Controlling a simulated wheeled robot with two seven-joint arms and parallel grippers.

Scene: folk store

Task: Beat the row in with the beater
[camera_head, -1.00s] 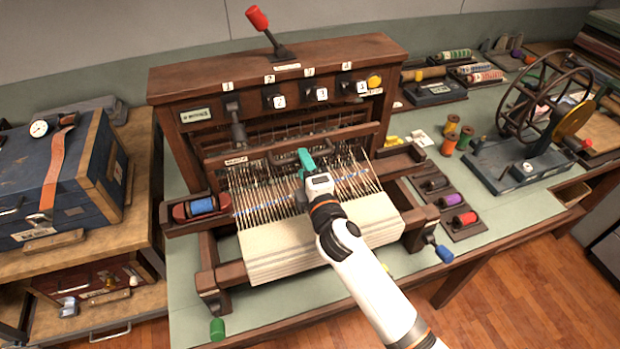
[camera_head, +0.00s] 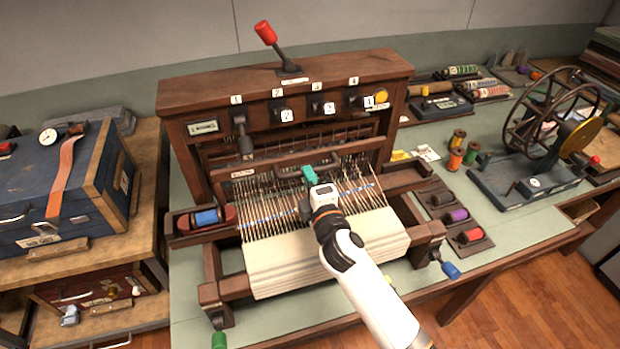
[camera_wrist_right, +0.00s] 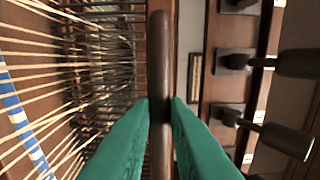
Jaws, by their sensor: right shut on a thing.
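The loom (camera_head: 285,82) stands on the green-topped table. Its wooden beater bar (camera_head: 262,167) crosses behind the warp threads (camera_head: 268,205), with a dark handle in its middle. My right gripper (camera_head: 309,174) reaches over the cloth to this handle. In the right wrist view, the green fingers (camera_wrist_right: 160,108) are shut on the dark rounded handle (camera_wrist_right: 159,60). Blue weft (camera_wrist_right: 20,115) shows across the threads at the left of that view. Pale woven cloth (camera_head: 285,262) hangs over the front beam. My forearm hides part of the threads and cloth. My left gripper is not in view.
A shuttle with blue thread (camera_head: 207,217) sits at the loom's left. Colored spools (camera_head: 457,215) lie in a rack at the right. Lever knobs (camera_head: 240,120) stick out above the beater. A spinning wheel (camera_head: 545,110) stands farther right, and a blue case (camera_head: 45,190) is at the left.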

